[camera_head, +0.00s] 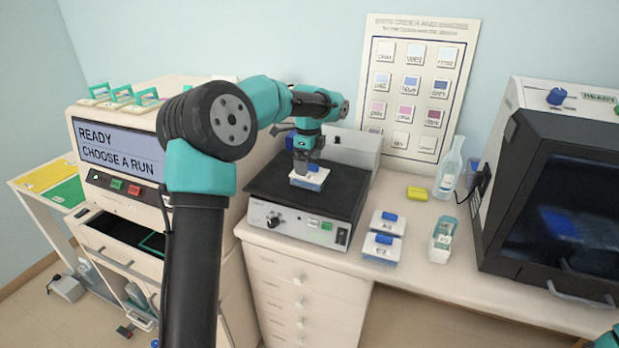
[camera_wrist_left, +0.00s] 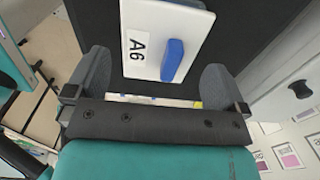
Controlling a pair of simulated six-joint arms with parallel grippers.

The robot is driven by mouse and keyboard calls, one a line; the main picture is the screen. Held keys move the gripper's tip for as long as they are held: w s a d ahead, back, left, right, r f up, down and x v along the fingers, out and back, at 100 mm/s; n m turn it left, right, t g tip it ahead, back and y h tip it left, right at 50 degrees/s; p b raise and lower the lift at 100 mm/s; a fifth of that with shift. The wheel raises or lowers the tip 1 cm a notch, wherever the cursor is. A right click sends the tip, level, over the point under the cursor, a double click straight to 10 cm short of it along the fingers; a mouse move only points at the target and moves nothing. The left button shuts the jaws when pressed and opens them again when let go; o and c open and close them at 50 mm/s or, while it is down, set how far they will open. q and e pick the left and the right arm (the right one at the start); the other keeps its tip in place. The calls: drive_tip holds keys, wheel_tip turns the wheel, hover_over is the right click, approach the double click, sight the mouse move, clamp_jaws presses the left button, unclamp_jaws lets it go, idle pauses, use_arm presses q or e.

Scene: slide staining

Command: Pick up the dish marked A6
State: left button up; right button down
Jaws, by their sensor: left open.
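The dish marked A6 is a white square dish with a blue handle on its lid; its label reads clearly in the left wrist view (camera_wrist_left: 145,45). In the head view the dish (camera_head: 309,182) sits on the black top (camera_head: 342,208) of a bench device. My left gripper (camera_head: 304,160) points down right over the dish, its fingers hiding part of it. In the left wrist view my left gripper (camera_wrist_left: 155,82) is open, with the blue handle (camera_wrist_left: 172,60) ahead between the finger lines. I cannot tell whether the fingers touch it. My right gripper is out of view.
Two similar blue-handled dishes (camera_head: 380,250) stand on the bench to the right, beside a small clear container (camera_head: 442,240). A machine with a screen (camera_head: 115,140) stands left.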

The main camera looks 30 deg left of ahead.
sight(310, 172)
use_arm(q)
drive_tip(key=f, duration=0.4)
drive_tip(key=shift+d+f, duration=0.1)
drive_tip(key=shift+d, duration=0.1)
drive_tip(key=c, duration=0.8)
drive_tip(key=shift+c, duration=0.2)
drive_tip(key=shift+r, duration=1.8)
drive_tip(key=s+d+r, duration=0.1)
drive_tip(key=s+d, duration=0.7)
drive_tip(key=s, duration=0.5)
drive_tip(key=shift+s+d+r, duration=0.15)
drive_tip(key=shift+s+r, duration=0.05)
drive_tip(key=shift+s, duration=0.1)
